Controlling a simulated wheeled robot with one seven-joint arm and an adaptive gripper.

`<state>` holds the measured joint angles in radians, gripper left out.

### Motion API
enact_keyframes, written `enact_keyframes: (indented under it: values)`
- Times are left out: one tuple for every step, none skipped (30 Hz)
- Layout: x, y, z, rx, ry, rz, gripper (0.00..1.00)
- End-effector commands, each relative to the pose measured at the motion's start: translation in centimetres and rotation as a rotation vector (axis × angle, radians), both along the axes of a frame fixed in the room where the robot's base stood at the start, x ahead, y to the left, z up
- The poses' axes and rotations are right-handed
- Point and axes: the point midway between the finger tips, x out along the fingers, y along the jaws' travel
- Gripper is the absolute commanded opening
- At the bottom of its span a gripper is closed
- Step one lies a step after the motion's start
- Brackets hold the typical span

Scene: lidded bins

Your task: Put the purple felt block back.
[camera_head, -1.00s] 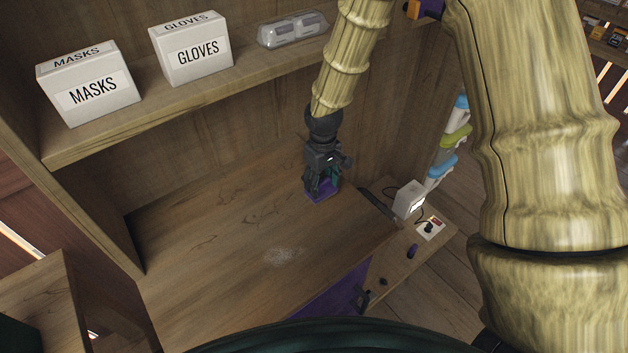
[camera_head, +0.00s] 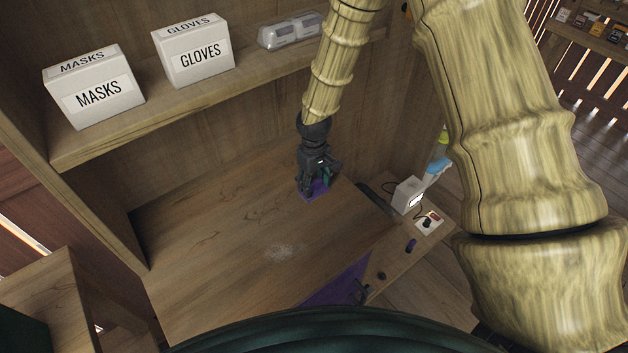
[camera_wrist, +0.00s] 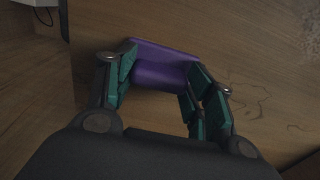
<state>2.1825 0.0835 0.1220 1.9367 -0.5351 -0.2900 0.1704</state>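The purple felt block (camera_head: 316,189) is at the right rear of the wooden worktop, low at its surface; I cannot tell whether it touches the wood. My gripper (camera_head: 312,187) points down over it. In the wrist view the block (camera_wrist: 163,73) sits between the green finger pads of my gripper (camera_wrist: 163,75), which meet its left and right sides. My gripper looks shut on it. The lower parts of the block are partly hidden by the fingers.
A shelf above the worktop (camera_head: 215,240) holds a MASKS box (camera_head: 100,92), a GLOVES box (camera_head: 198,58) and a clear case (camera_head: 290,32). A pale smudge (camera_head: 280,252) marks the worktop. A small white device (camera_head: 408,194) stands at the right. The worktop's left and middle are clear.

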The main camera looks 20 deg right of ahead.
Motion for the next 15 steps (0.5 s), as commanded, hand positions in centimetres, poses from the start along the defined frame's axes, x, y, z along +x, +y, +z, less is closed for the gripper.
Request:
enact_keyframes:
  values:
    - [-0.02,-0.02,-0.05,0.0,0.0,0.0,0.6]
    - [-0.02,-0.02,-0.05,0.0,0.0,0.0,0.66]
    - [-0.01,-0.03,-0.05,0.0,0.0,0.0,0.73]
    - [-0.01,-0.03,-0.04,0.0,0.0,0.0,0.75]
    - [-0.01,-0.03,-0.04,0.0,0.0,0.0,0.75]
    - [-0.01,-0.03,-0.03,0.0,0.0,0.0,0.75]
    - [-0.01,-0.03,-0.03,0.0,0.0,0.0,0.75]
    - [-0.01,-0.03,-0.02,0.0,0.0,0.0,0.75]
    - [-0.01,-0.03,-0.02,0.0,0.0,0.0,0.75]
    - [0.0,-0.02,-0.02,0.0,0.0,0.0,0.75]
    - [0.0,-0.02,-0.02,0.0,0.0,-0.001,0.75]
    - [0.0,-0.02,-0.01,0.0,0.0,-0.001,0.75]
    - [0.0,-0.02,0.01,0.0,0.0,-0.001,0.75]
    - [0.01,-0.03,0.05,0.0,0.0,-0.001,0.75]
    - [0.02,-0.03,0.14,0.0,-0.001,-0.001,0.75]
